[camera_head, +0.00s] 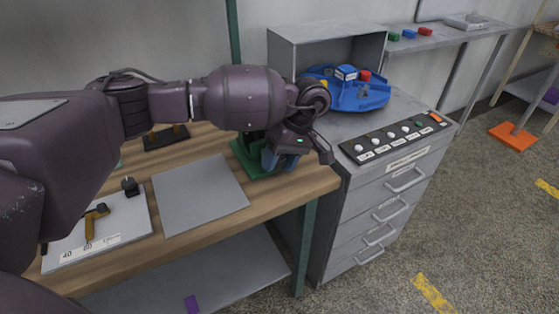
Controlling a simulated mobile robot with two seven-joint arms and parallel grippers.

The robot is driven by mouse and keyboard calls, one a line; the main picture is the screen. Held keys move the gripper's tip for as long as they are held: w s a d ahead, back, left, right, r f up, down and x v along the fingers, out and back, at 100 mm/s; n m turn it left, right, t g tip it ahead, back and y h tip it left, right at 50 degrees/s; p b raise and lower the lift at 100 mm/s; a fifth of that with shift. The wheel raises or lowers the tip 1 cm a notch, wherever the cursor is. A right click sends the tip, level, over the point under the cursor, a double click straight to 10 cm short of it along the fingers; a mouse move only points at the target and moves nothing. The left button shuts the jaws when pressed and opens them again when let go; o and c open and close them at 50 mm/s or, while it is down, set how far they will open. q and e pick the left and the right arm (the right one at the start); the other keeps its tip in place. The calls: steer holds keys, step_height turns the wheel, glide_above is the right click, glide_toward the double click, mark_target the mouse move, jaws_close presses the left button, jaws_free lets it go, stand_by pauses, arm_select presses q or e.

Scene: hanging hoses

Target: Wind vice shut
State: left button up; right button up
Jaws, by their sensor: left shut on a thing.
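The vice (243,158) has a green base and stands near the right end of the wooden workbench (300,189). A blue part shows just right of its base, below my wrist. My left arm reaches across from the left, and my left gripper (322,150) is at the vice's right side, over the bench's right edge. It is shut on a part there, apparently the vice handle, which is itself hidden. My wrist covers most of the vice, so the jaw gap cannot be seen. My right gripper is out of view.
A grey drawer cabinet (393,206) with a row of knobs stands close on the right, carrying a blue tray (352,97). Open floor lies further right.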

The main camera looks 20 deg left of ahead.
arm_select(q)
steer(key=o, duration=0.9)
steer(key=shift+r, duration=0.1)
steer(key=v, duration=1)
steer(key=shift+w+d+r, duration=0.15)
steer(key=shift+w+r, duration=0.05)
steer(key=shift+r, duration=0.05)
